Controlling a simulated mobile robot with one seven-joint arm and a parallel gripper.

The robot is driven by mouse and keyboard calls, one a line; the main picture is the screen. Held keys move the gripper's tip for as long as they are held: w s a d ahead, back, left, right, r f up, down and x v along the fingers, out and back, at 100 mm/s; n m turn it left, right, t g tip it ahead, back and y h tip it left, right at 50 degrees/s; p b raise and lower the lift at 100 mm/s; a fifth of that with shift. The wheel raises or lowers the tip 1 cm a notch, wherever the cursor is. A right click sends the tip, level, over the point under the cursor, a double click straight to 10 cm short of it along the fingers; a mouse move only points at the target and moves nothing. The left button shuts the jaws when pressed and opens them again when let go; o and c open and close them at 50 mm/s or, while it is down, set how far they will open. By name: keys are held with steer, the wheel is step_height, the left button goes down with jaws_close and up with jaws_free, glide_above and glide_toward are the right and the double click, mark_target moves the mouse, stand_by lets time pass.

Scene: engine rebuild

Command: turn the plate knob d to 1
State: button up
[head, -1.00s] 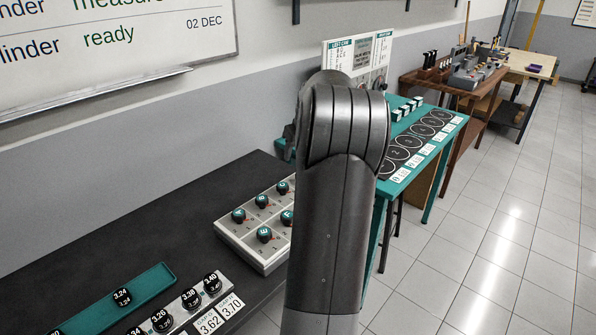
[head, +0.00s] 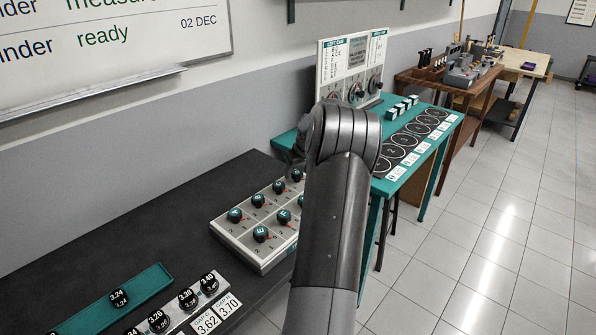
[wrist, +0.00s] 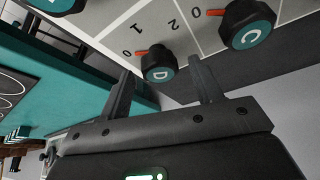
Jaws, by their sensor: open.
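Knob D (wrist: 158,65) is a dark knob with a teal face in the wrist view. Its red pointer sticks out to the upper left, near a 0 mark. A 1 and a 2 show above and to the right. My gripper (wrist: 160,72) is open, its two fingers on either side of knob D with gaps visible; I cannot tell whether either touches. The pale knob plate (head: 250,253) lies on the black bench in the head view. My arm hides the gripper and part of the plate there.
Knob C (wrist: 248,25) is right of knob D, close to the right finger. Another knob (wrist: 58,4) is cut off at upper left. The teal table (head: 425,165) stands beyond the black bench (head: 130,228).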

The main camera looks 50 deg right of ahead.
steer(key=shift+f, duration=0.1)
steer(key=shift+c, duration=0.6)
steer(key=c, duration=0.9)
steer(key=shift+o, duration=0.2)
steer(key=shift+m, duration=0.3)
steer(key=shift+w+a+m+h, duration=0.15)
steer(key=shift+m+h, duration=0.25)
steer(key=shift+m, duration=0.5)
steer(key=m+g+h, duration=0.1)
steer(key=m, duration=0.2)
steer(key=shift+a+m, duration=0.1)
steer(key=shift+m, duration=0.2)
steer(key=m+g, duration=0.1)
steer(key=m, duration=0.1)
steer(key=m+g+h, duration=0.1)
steer(key=m, duration=0.2)
steer(key=shift+w+m, duration=0.15)
steer(key=shift+m, duration=0.15)
